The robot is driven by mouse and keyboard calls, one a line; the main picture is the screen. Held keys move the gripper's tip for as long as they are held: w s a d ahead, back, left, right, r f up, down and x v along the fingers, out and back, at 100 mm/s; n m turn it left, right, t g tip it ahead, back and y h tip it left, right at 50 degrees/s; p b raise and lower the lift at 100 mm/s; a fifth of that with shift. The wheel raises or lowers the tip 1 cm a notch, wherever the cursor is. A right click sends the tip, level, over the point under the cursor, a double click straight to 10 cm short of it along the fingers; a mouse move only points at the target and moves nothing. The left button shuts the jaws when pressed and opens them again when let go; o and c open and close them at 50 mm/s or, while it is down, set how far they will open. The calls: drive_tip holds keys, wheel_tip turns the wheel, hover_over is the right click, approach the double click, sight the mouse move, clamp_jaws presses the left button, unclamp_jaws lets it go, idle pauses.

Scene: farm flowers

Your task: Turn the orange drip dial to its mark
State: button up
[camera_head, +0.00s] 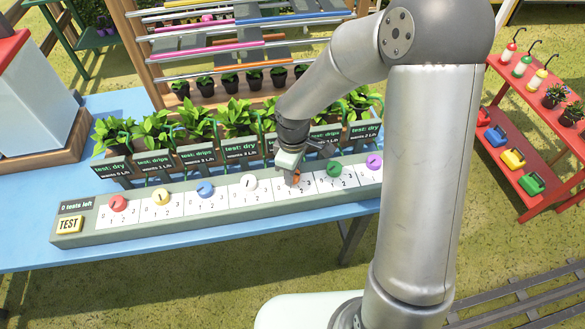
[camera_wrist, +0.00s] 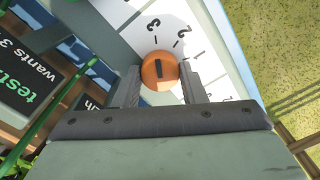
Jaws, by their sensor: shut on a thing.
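The orange drip dial (camera_head: 293,178) sits on the long dial panel (camera_head: 160,226), right of the white dial (camera_head: 250,183). My gripper (camera_head: 290,165) reaches down over it. In the wrist view the round orange dial (camera_wrist: 149,73) lies between my two fingers (camera_wrist: 158,82), which are shut on it. A dark line on the dial runs nearly up and down in that view. The printed numbers 2 and 3 (camera_wrist: 153,25) show on the white scale beyond it. The sign behind the dial is partly hidden by my gripper in the head view.
Red, yellow and blue (camera_head: 205,189) dials lie left on the panel; green (camera_head: 334,169) and purple (camera_head: 374,161) dials lie right. Potted plants with black signs (camera_head: 239,149) stand close behind. A yellow TEST button (camera_head: 69,224) is at the panel's left end, below "0 tests left".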

idle(0.3)
drive_tip(key=o, duration=1)
wheel_tip(320, 180, up, 18)
drive_tip(key=shift+w+f, duration=0.15)
drive_tip(key=shift+f, duration=0.1)
drive_tip(key=s+d+f+m, duration=0.1)
drive_tip(key=s+d+m, duration=0.3)
drive_tip(key=s, duration=0.2)
drive_tip(key=s+d+m, duration=0.4)
drive_tip(key=s, duration=0.2)
drive_tip(key=s+d+f+m, duration=0.1)
drive_tip(key=s+d+m, duration=0.3)
drive_tip(key=s+m, duration=0.1)
drive_tip(key=shift+s+f+t, duration=0.3)
drive_tip(key=shift+s, duration=0.6)
